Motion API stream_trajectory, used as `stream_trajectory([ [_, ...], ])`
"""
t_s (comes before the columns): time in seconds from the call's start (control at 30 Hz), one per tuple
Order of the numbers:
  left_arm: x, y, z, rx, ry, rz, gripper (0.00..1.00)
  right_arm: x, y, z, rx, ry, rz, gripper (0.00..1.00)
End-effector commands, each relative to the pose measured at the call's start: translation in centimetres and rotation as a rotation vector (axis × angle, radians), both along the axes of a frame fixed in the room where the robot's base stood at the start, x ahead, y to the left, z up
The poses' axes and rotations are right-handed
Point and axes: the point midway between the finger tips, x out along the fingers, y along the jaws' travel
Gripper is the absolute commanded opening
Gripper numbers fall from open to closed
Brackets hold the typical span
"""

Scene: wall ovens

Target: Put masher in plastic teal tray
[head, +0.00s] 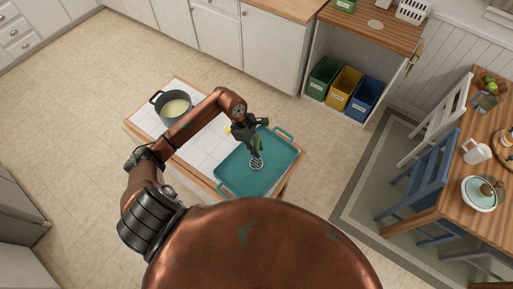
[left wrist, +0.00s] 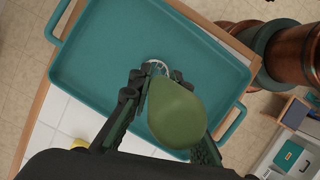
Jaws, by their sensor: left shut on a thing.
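The teal plastic tray (head: 232,178) lies on the white-tiled top of a small wooden-edged table and fills much of the left wrist view (left wrist: 100,50). The masher has a green handle (left wrist: 177,112) and a pale wire head (head: 256,163). My left gripper (head: 257,147) is shut on the masher's handle, with its fingers on either side in the left wrist view (left wrist: 155,90). The masher head points down over the tray's inside. I cannot tell whether it touches the tray floor. My right gripper is in neither view.
A dark pot (head: 174,106) with pale contents stands on the table's far left end. A small yellow thing (head: 228,130) lies beside the tray, partly hidden by my arm. Blue chairs (head: 420,175) and a dining table (head: 480,200) stand to the right. The floor between is clear.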

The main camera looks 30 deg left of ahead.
Motion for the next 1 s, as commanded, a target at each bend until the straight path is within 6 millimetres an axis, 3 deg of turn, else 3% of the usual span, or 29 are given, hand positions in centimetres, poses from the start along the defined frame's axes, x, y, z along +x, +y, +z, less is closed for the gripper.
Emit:
stream_trajectory([
  [0.23,0.0,0.0,-0.3,0.000,-0.001,0.000,0.00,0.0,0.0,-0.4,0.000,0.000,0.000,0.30],
  [0.27,0.0,0.0,-0.2,0.000,0.000,0.000,0.19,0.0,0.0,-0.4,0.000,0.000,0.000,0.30],
  [0.5,0.0,0.0,-0.1,0.000,-0.001,0.000,0.35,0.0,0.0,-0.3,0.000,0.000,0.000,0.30],
  [0.83,0.0,0.0,0.1,-0.001,-0.001,0.000,0.35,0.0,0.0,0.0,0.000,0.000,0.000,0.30],
  [1.0,0.0,0.8,2.0,0.003,-0.006,0.000,0.35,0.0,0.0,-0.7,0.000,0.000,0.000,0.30],
])
